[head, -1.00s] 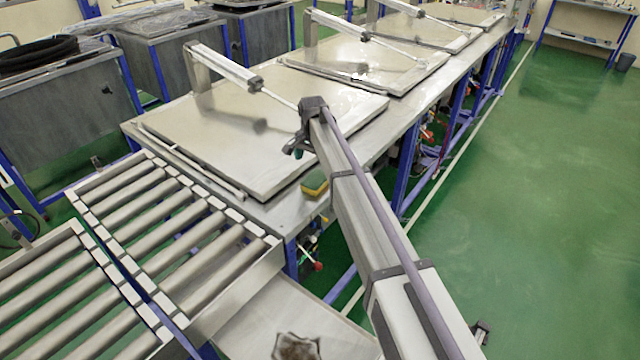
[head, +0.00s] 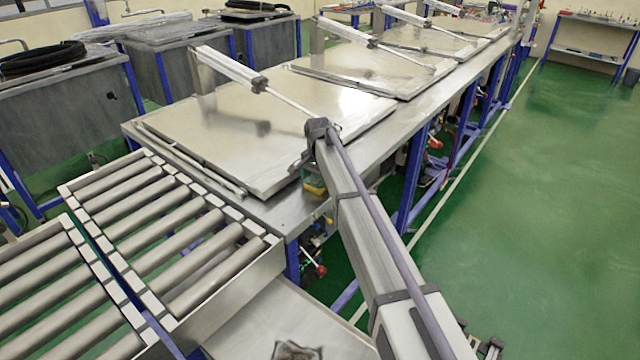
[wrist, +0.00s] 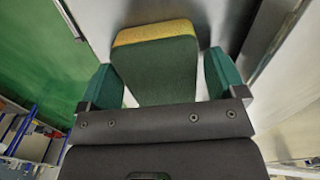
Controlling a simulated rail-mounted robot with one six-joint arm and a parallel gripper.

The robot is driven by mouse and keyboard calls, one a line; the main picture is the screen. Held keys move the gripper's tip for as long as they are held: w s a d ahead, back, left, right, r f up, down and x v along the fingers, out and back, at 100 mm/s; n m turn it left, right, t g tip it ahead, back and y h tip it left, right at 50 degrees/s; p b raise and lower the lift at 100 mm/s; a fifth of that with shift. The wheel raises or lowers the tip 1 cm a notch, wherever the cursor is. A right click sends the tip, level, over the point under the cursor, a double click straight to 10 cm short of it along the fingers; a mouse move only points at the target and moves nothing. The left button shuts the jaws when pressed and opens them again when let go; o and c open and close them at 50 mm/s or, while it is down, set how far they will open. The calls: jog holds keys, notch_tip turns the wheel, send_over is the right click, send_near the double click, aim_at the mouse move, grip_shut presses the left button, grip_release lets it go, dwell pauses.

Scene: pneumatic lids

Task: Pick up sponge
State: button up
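The sponge (head: 315,190), yellow and dark green, lies on the near edge of the metal table, partly hidden by my gripper in the head view. In the wrist view the sponge (wrist: 155,68) shows a broad green face with a yellow band at its far end. My gripper (wrist: 168,82) is open, with one green finger on either side of the sponge. In the head view my gripper (head: 308,170) is low over the sponge.
A large flat metal lid (head: 250,130) with a pneumatic cylinder (head: 228,68) lies just behind the sponge. A roller conveyor (head: 170,220) stands at the left. Below the table edge are valves with red knobs (head: 320,271). The green floor at the right is clear.

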aim_at(318, 178)
jog(key=c, duration=0.8)
jog(key=shift+r, duration=0.1)
notch_tip(318, 178, up, 10)
jog(key=p, duration=1)
